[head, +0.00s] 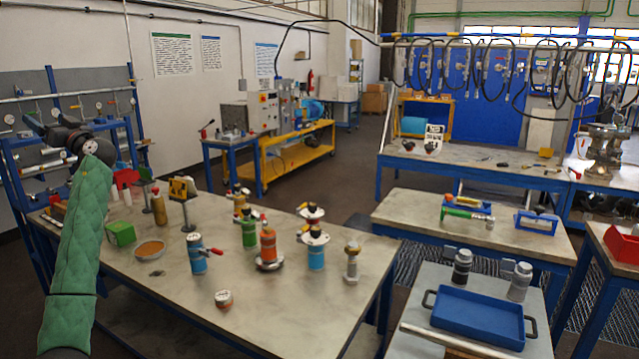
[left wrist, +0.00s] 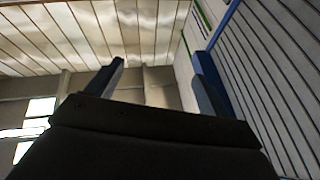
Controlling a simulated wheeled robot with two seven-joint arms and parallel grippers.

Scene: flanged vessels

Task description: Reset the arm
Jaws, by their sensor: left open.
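My left arm, in a green padded sleeve, rises at the left of the head view. Its dark gripper (head: 38,123) is raised in front of the blue rack at the left wall, above the height of the table. In the left wrist view the two fingers of the left gripper (left wrist: 157,68) stand wide apart with nothing between them. Behind them are only ceiling panels and a wall. My right gripper is in neither view.
The large table (head: 190,310) holds several flanged vessels, including an orange one (head: 268,245) and a blue one (head: 197,255), plus a green box (head: 120,233). A blue tray (head: 478,318) lies on a grey table at lower right. The table's front area is mostly clear.

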